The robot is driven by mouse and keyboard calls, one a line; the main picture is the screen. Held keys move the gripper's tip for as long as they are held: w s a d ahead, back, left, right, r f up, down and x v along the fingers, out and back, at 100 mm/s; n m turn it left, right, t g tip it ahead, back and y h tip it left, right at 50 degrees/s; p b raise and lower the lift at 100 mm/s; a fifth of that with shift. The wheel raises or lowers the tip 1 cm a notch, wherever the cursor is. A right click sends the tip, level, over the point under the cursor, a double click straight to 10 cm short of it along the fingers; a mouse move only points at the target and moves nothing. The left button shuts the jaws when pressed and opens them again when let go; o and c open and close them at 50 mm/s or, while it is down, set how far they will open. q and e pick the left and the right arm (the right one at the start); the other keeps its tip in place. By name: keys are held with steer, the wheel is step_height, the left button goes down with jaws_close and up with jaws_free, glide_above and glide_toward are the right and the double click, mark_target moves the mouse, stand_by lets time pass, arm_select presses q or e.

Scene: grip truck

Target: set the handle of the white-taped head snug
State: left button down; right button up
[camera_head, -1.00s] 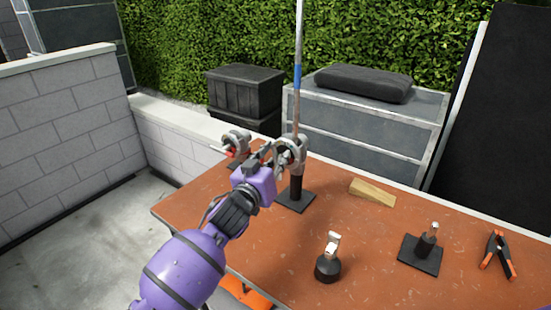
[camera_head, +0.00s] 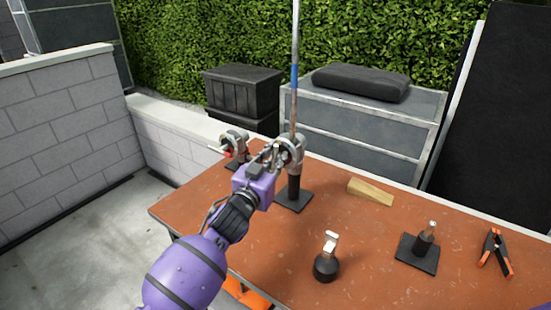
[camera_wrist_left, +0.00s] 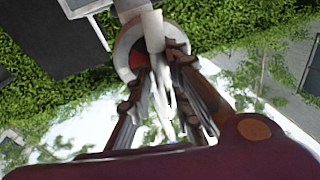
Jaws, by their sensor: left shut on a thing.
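A grey metal grip head (camera_head: 293,148) stands on a black post and flat base on the orange table, with a tall rod rising upright from it. My left gripper (camera_head: 272,153) is at the head's left side, shut on its handle. In the left wrist view a pale, blurred handle (camera_wrist_left: 158,60) lies between the fingers, in front of the round head (camera_wrist_left: 128,50). White tape cannot be made out clearly. A second head (camera_head: 236,143), with a red part, stands behind and left of my gripper. My right gripper is not in view.
On the table (camera_head: 250,265) are a wooden wedge (camera_head: 371,192), a small black-based stand with a silver top (camera_head: 327,262), a pin on a black plate (camera_head: 419,251) and an orange-tipped clamp (camera_head: 495,253). The rod bears a blue band (camera_head: 294,75).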

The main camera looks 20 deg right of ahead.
arm_select(q)
steer(key=shift+w+a, duration=0.25)
steer(key=shift+a, duration=0.05)
steer(key=c, duration=1.8)
jaws_free()
steer(key=shift+a, duration=0.1)
steer(key=shift+s+d+f, duration=0.1)
steer(key=shift+d, duration=0.1)
steer(key=v, duration=1.2)
steer(key=shift+o, duration=0.2)
